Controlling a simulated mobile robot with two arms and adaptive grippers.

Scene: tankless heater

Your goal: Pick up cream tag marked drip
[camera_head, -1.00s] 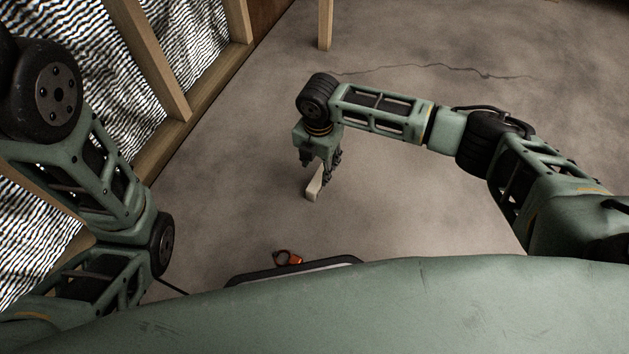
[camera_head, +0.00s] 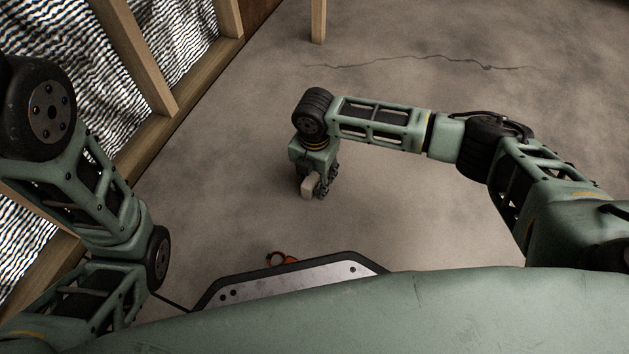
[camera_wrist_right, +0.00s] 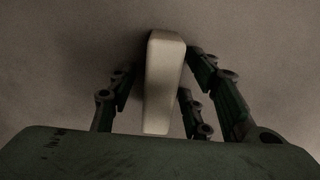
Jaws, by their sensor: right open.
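The cream tag (camera_head: 309,188) is a pale block low over or on the concrete floor, partly hidden by my right gripper in the head view. In the right wrist view the tag (camera_wrist_right: 164,82) is a long pale bar lying between the fingers. No marking on it can be read. My right gripper (camera_head: 314,190) points down at it, with fingers on both sides; in the wrist view the gripper (camera_wrist_right: 160,95) is open, with a gap showing beside the tag. My left arm stands at the left of the head view, but its gripper is out of view.
A wooden stud frame (camera_head: 160,130) with striped sheeting runs along the left. A wooden post (camera_head: 318,22) stands at the back. The floor to the right is clear.

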